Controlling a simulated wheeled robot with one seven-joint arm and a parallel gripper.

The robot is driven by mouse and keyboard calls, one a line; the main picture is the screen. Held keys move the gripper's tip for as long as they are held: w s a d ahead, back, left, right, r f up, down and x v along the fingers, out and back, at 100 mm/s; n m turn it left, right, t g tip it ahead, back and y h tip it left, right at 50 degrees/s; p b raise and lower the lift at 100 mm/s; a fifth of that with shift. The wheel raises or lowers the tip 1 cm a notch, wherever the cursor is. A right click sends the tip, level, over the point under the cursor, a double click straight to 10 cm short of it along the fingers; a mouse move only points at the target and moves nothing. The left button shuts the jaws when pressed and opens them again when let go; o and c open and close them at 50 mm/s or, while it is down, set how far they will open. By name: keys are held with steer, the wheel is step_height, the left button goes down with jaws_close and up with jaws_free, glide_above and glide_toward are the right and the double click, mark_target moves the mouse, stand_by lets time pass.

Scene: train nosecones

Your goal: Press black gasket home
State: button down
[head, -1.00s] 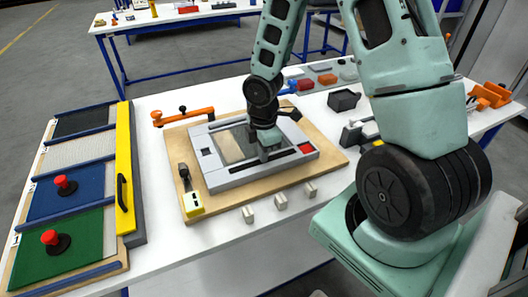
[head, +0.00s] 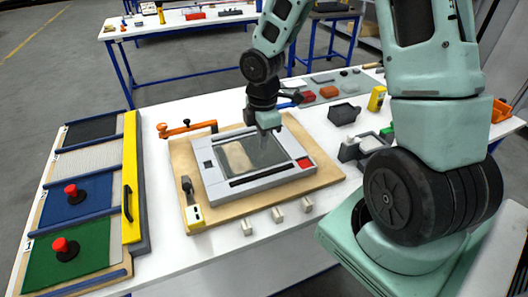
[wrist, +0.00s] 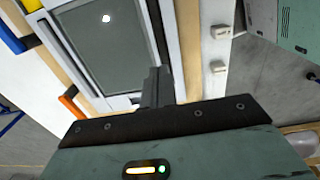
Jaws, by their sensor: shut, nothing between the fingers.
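A grey frame (head: 210,185) with a glazed window (head: 250,152) lies on a wooden board (head: 185,165). A straight black strip (head: 262,177), which looks like the gasket, lies along the front side of the frame. In the wrist view dark lines run beside the pane (wrist: 105,35), one strip (wrist: 155,28) on its right. I cannot tell how deep the strip sits. My gripper (head: 269,127) points down over the back right part of the frame. Its fingers (wrist: 156,76) are shut and empty in the wrist view. Contact with the frame cannot be told.
An orange clamp arm (head: 187,129) stands at the board's back left, a yellow-based toggle clamp (head: 194,212) at its front left. Small pale blocks (head: 278,214) line the front. Left is a panel rack with a yellow bar (head: 131,180). A dark bin (head: 344,113) stands right.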

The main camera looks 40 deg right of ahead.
steer(key=shift+r, duration=1.65)
steer(key=s+a+r+m+b, duration=0.1)
steer(key=s+a+r+m, duration=0.2)
steer(key=s+a, duration=0.6)
steer(key=s+a+r+m, duration=0.3)
steer(key=s+a+m, duration=0.1)
steer(key=s+a, duration=0.6)
steer(key=shift+s+a+y+b, duration=0.3)
steer(key=shift+a+b, duration=0.1)
steer(key=shift+a, duration=0.7)
steer(key=shift+w+d, duration=0.1)
